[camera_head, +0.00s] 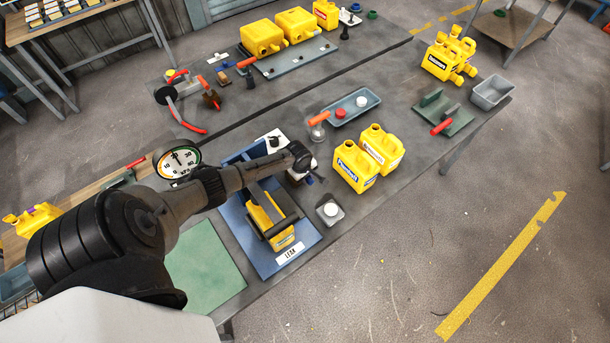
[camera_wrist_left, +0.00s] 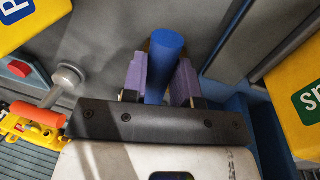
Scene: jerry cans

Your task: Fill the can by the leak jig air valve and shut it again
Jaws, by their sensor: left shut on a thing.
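The yellow can (camera_head: 284,240) sits in the blue leak jig (camera_head: 235,218), behind a "LEAK" label, with dark bars over it. Part of a yellow can with a green label (camera_wrist_left: 304,105) shows at the right of the left wrist view. My left gripper (camera_head: 311,179) is beside the jig, at its upper right. In the left wrist view, the purple pads of the left gripper (camera_wrist_left: 163,85) are shut on a blue cylindrical handle (camera_wrist_left: 166,55), apparently the air valve's. The valve body is mostly hidden behind my wrist. My right gripper is out of view.
A round dial gauge (camera_head: 177,160) stands left of the jig. Two yellow cans (camera_head: 355,167) stand close on its right, near a small tray with a white cap (camera_head: 330,209). An orange-handled tool (camera_head: 318,119) and blue-grey tray (camera_head: 352,106) lie beyond. A green mat (camera_head: 205,265) is clear.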

